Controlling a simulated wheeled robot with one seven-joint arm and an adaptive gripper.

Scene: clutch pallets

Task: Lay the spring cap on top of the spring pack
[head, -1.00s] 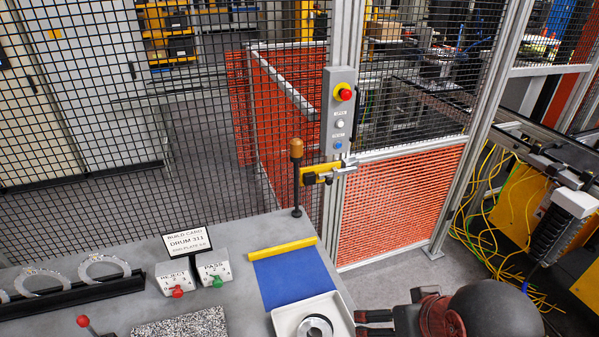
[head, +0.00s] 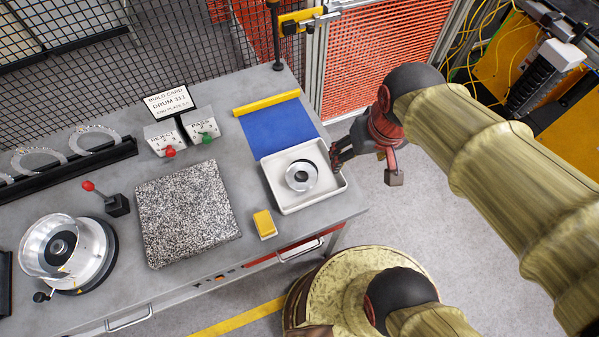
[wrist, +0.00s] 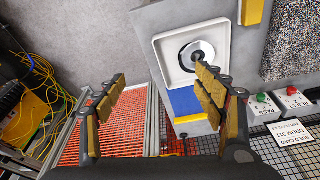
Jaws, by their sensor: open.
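A silver ring-shaped disc with a dark centre, which looks like the spring cap (head: 313,179), lies in a white square tray (head: 274,192) at the table's right end. It also shows in the wrist view (wrist: 208,50), beyond the right finger, which overlaps its lower edge. My gripper (head: 337,157) is beside the tray's right rim. In the wrist view my gripper (wrist: 161,77) is open, with nothing between its fingers. A silver drum (head: 35,245) sits on a round dark base at the left. A dark round hub, perhaps the spring pack (head: 61,246), shows inside it; its details are too small to tell.
A speckled stone slab (head: 187,212), a yellow block (head: 265,223) and a red-knobbed lever (head: 112,203) stand between drum and tray. Behind are a blue mat (head: 280,128), the reject and pass boxes (head: 200,124) and a black rack (head: 75,174) of rings. Mesh fencing closes the back.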

